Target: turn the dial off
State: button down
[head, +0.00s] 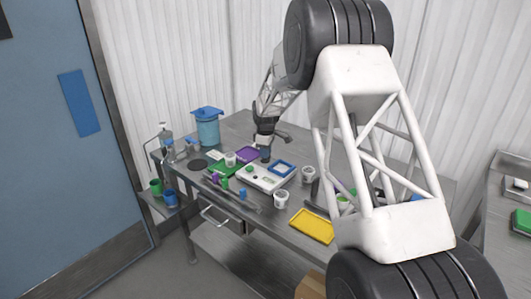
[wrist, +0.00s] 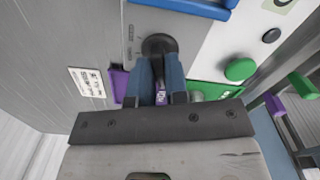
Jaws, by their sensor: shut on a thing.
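The dial (wrist: 158,43) is a dark round knob on a grey panel (wrist: 132,22) with small printed labels in the wrist view. My gripper (wrist: 160,66) has two blue-grey fingers shut on the dial from its near side. The fingers hide part of the knob, and I cannot read its setting. In the head view, my gripper (head: 265,153) points down at the back left end of the white appliance (head: 260,179), and I cannot make out the dial there.
A green button (wrist: 240,69) and a smaller dark knob (wrist: 271,35) sit right of the dial. Around the appliance stand white cups (head: 281,199), a yellow tray (head: 312,226), a purple tray (head: 246,153) and a teal container (head: 207,128) on the crowded metal table.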

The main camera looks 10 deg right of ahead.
jog(key=c, duration=1.1)
grip_release()
jog(key=shift+c, duration=0.2)
jog(key=shift+r, duration=0.1)
jog(key=shift+r, duration=3.85)
